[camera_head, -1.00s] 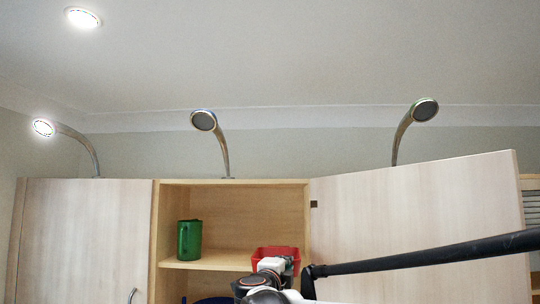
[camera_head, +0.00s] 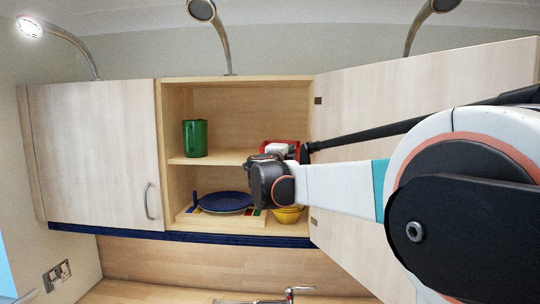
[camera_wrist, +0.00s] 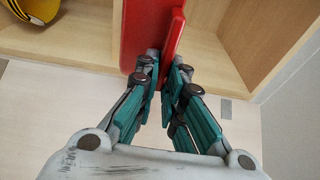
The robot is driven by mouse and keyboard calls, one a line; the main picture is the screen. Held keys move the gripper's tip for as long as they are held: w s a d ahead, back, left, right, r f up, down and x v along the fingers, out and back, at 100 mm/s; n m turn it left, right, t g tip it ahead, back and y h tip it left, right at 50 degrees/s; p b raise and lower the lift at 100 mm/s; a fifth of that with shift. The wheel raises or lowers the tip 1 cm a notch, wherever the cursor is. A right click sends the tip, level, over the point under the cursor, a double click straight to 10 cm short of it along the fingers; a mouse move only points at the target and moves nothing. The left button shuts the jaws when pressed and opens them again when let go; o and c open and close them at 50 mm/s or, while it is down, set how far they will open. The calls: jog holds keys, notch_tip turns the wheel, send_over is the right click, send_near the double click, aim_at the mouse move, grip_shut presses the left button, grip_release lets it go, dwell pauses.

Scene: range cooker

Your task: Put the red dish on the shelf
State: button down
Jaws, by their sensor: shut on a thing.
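The red dish (camera_head: 267,145) is at the right side of the open cabinet, about level with the wooden middle shelf (camera_head: 222,157). It also shows in the wrist view (camera_wrist: 150,25), where its edge is between my fingertips. My gripper (camera_wrist: 165,65) is shut on that edge. In the head view my gripper (camera_head: 283,151) is partly hidden by my own wrist, which also covers much of the dish. I cannot tell whether the dish touches the shelf.
A green mug (camera_head: 195,138) stands on the left of the shelf. Below are a blue plate (camera_head: 226,202) and a yellow bowl (camera_head: 288,215). The open cabinet door (camera_head: 400,85) is on the right; a shut door (camera_head: 95,150) is on the left. The shelf's middle is clear.

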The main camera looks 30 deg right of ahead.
jog(key=shift+w+a+f+p+x, duration=0.1)
jog(key=shift+w+a+x, duration=0.2)
jog(key=shift+x, duration=1.8)
jog(key=shift+w+a+f+p+x, duration=0.1)
jog(key=shift+w+a+x, duration=0.25)
jog(key=shift+x, duration=1.75)
jog(key=shift+w+a+p+x, duration=0.1)
jog(key=shift+w+a+x, duration=0.2)
jog(key=shift+x, duration=1.8)
jog(key=shift+w+d, duration=0.1)
jog(key=shift+w, duration=0.15)
jog(key=shift+f, duration=0.3)
jog(key=shift+f+b, duration=0.25)
jog(key=shift+b, duration=0.2)
jog(key=c, duration=1.6)
grip_release()
jog(key=shift+s, duration=0.1)
jog(key=shift+c, duration=0.2)
jog(key=shift+f, duration=0.1)
